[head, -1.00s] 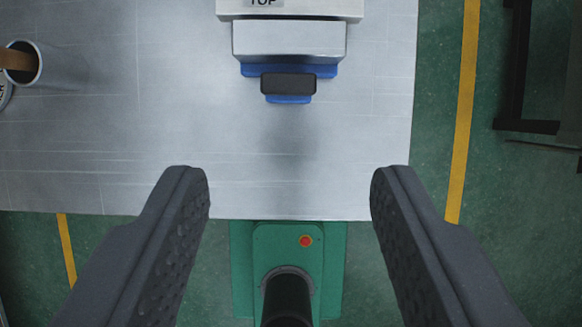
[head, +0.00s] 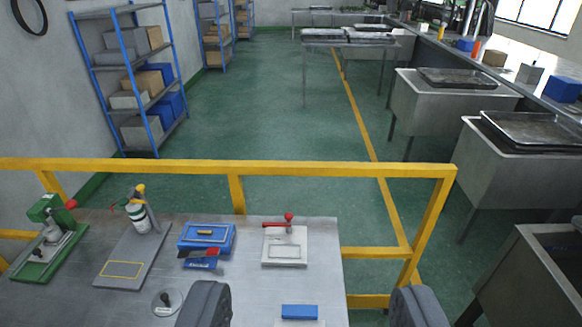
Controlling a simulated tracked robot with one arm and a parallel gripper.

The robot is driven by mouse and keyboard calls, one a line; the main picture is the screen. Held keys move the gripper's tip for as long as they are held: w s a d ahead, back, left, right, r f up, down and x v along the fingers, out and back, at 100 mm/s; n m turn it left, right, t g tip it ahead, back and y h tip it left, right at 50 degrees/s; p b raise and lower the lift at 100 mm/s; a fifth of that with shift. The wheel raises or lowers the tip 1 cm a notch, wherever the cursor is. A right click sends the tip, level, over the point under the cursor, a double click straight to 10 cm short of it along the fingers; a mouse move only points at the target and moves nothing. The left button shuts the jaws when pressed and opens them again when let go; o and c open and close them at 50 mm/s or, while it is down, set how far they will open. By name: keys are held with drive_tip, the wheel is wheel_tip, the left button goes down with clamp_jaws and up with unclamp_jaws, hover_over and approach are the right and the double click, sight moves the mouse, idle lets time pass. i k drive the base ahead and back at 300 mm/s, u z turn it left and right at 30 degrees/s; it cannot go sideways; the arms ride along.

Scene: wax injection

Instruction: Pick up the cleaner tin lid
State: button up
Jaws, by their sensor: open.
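My gripper (head: 310,308) is open and empty. Its two dark fingers rise from the bottom edge of the head view, wide apart, one on each side of a blue block. A small round pale disc with a dark knob-like part (head: 167,301) lies on the grey metal table (head: 262,298), just left of the left finger. I cannot tell whether this disc is the cleaner tin lid. No readable cleaner label shows. The table's near part is cut off by the bottom edge.
A blue block (head: 299,311) sits between the fingers. A blue tray (head: 207,237), a pale plate with a red-knobbed clamp (head: 285,246), a bottle on a grey board (head: 139,216) and a green press (head: 48,240) stand behind. A yellow rail (head: 300,168) runs beyond the table.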

sight(167, 302)
drive_tip(key=u, duration=0.9)
